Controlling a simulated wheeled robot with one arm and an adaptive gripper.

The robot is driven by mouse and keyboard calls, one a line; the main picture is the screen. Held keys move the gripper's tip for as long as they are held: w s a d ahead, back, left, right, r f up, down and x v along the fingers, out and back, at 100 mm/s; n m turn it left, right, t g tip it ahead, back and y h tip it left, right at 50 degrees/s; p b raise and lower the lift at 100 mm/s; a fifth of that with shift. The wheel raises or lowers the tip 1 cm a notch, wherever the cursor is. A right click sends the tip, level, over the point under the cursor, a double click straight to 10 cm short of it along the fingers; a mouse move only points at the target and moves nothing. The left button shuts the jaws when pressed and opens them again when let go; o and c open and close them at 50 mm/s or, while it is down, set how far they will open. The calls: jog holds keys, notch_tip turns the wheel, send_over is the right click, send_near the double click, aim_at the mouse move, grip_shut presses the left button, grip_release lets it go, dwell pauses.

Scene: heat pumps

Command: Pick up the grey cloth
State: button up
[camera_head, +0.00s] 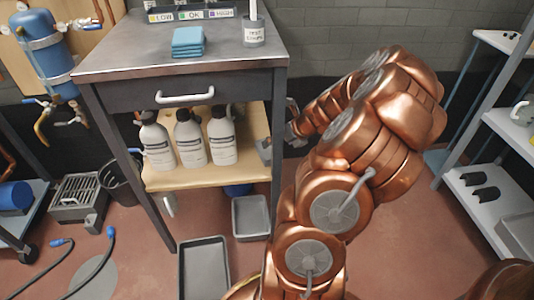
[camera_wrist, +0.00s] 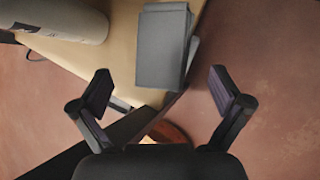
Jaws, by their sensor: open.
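The grey cloth (camera_wrist: 162,48) is a folded stack at the edge of the wooden shelf in the wrist view. In the head view the grey cloth (camera_head: 264,149) shows as a small grey patch at the shelf's right end, by the table leg. My gripper (camera_wrist: 160,74) is open, with its two fingers apart on either side of the cloth's near end in the picture. Nothing is between the pads that I can see being held. In the head view my gripper (camera_head: 291,130) is just right of the table leg, partly hidden by it.
Several white bottles (camera_head: 190,139) stand on the wooden shelf (camera_head: 205,177), left of the cloth. A table leg (camera_head: 278,140) stands close to my gripper. A blue folded cloth (camera_head: 188,42) lies on the tabletop. Grey trays (camera_head: 204,270) are on the floor below.

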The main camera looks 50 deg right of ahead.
aim_at(270, 149)
jog(key=b+x, duration=0.1)
jog(key=x, duration=0.1)
jog(key=b+x, duration=0.1)
jog(key=x, duration=0.2)
jog(key=shift+s+d+f+b, duration=0.1)
jog(key=shift+s+f+b, duration=0.05)
jog(key=shift+f+b, duration=0.25)
jog(key=shift+w+f, duration=0.25)
jog(key=shift+w, duration=0.05)
jog(key=c, duration=1.1)
jog(key=shift+r, duration=0.15)
jog(key=shift+r, duration=0.25)
jog(key=s+d+p, duration=0.2)
jog(key=s, duration=0.4)
jog(key=s+d+f+p, duration=0.1)
jog(key=s+d+p, duration=0.1)
jog(key=s, duration=0.5)
jog(key=s+d+p, duration=0.2)
jog(key=s, duration=0.4)
jog(key=shift+s+d+f+p, duration=0.1)
jog(key=shift+s+f+p, duration=0.15)
jog(key=shift+f+p, duration=0.15)
